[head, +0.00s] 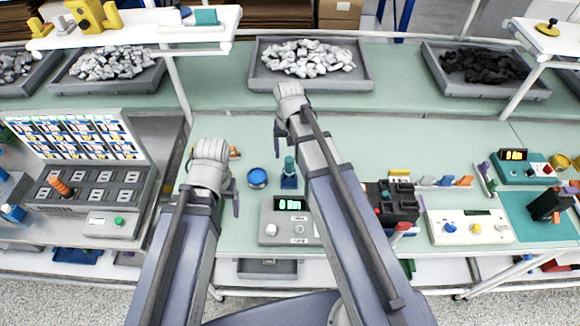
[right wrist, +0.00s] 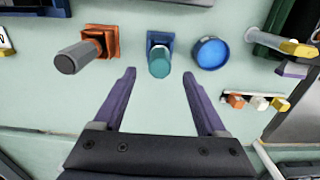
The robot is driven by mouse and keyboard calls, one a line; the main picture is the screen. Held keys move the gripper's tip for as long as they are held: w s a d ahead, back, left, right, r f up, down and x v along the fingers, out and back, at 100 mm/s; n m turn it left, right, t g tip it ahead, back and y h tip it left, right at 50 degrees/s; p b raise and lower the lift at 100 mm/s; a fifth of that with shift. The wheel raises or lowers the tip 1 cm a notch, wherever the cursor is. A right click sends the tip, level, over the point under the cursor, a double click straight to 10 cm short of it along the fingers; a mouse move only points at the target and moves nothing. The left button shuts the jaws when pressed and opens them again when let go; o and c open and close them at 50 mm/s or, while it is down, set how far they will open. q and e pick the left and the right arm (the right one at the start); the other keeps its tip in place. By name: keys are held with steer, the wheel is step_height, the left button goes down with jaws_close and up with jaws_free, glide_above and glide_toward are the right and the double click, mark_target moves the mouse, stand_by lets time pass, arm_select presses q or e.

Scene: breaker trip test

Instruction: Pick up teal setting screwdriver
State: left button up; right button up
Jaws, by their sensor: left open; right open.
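The teal setting screwdriver (head: 289,165) stands upright in a small blue holder (head: 289,182) on the green bench. In the right wrist view, its teal handle (right wrist: 159,64) shows in line with the gap between my fingers. My right gripper (right wrist: 159,76) is open and empty. The handle appears beyond its fingertips, and no contact is visible. In the head view, my right gripper (head: 304,132) is partly hidden by its own arm. My left gripper (head: 214,178) is open, over the bench left of the screwdriver, mostly covered by its own wrist.
A blue round cap (right wrist: 211,53) sits close beside the holder. On its other side, a grey-handled tool (right wrist: 82,56) leans in an orange holder (right wrist: 103,40). A grey meter box (head: 285,228) stands in front. A bin of pale pieces (head: 258,72) is behind.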

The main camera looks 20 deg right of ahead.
mark_target(289, 166)
arm_select(q)
steer(key=shift+f+b, duration=3.65)
steer(key=shift+f, duration=0.2)
arm_select(e)
steer(key=shift+s+f, duration=0.15)
steer(key=shift+f, duration=3.7)
arm_select(q)
steer(key=shift+r, duration=0.1)
arm_select(e)
steer(key=shift+r, duration=0.1)
jaws_close()
